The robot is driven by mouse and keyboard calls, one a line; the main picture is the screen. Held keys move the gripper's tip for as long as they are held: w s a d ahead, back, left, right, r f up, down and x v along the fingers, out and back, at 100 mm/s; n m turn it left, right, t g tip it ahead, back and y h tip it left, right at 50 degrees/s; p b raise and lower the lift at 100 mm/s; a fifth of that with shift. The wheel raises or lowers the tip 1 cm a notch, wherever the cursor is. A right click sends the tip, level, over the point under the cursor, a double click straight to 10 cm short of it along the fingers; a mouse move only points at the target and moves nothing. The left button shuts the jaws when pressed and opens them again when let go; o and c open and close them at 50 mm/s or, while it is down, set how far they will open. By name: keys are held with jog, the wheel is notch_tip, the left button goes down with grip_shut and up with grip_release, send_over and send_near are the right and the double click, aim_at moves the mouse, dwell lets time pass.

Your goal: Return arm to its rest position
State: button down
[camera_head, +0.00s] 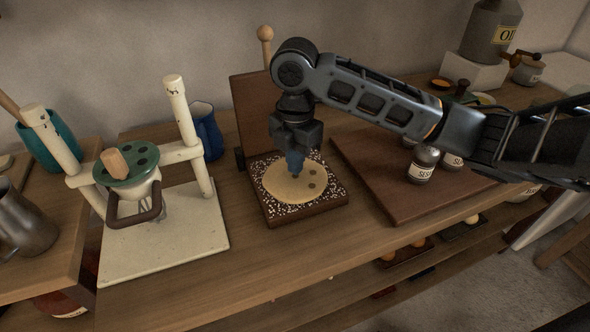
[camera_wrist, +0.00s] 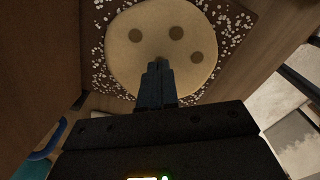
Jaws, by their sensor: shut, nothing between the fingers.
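My arm reaches in from the right, and my gripper (camera_head: 294,165) points down over a round tan disc (camera_head: 275,185). The gripper is shut and empty. The disc has several dark spots and lies on a square board speckled with white (camera_head: 330,198). In the wrist view, the shut fingers (camera_wrist: 157,80) reach over the near edge of the disc (camera_wrist: 150,20). I cannot tell whether the fingertips touch the disc. Part of the disc is hidden behind the fingers.
A cream press-like stand (camera_head: 165,235) with a green perforated disc (camera_head: 130,168) is at left, with a blue jug (camera_head: 208,132) behind. A brown panel (camera_head: 252,105) stands upright behind the gripper. Labelled jars (camera_head: 423,165) stand on a brown board (camera_head: 375,170) beneath my arm.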

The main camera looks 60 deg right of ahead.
aim_at(279, 168)
jog(key=shift+w+d, duration=0.1)
jog(key=shift+w, duration=2.15)
jog(key=shift+f, duration=0.1)
jog(key=shift+f+b, duration=0.4)
jog(key=shift+f, duration=0.2)
jog(key=shift+r+p, duration=0.7)
jog(key=shift+s, duration=0.1)
